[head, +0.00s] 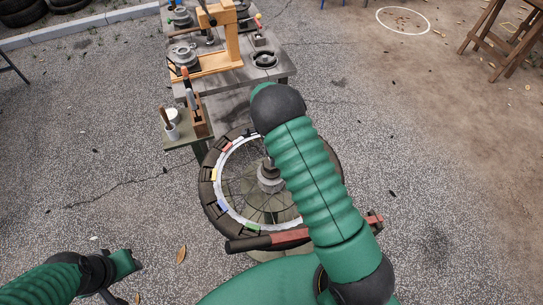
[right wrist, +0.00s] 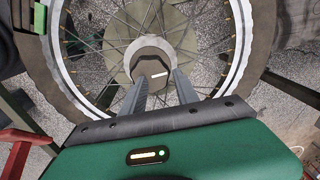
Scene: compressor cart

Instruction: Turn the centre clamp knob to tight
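The centre clamp knob (right wrist: 151,70) is a dark, faceted piece with a short white mark, on a round grey hub in the middle of a spoked wheel (right wrist: 52,60). In the right wrist view, the two grey fingers of my right gripper (right wrist: 157,82) are apart, one on each side of the knob's near part. I cannot tell whether they touch it. In the head view, the wheel (head: 208,190) lies flat and the grey hub (head: 268,180) shows at its middle; my right arm covers the wheel's right part. My left arm is at lower left, its fingers not visible.
A red bar with a dark grip (head: 250,243) crosses the wheel's near edge. A small side table (head: 180,142) with a white cup (head: 172,115) stands beyond it. A grey workbench (head: 275,72) with a wooden frame (head: 231,40) is farther back. Pavement at left is mostly clear.

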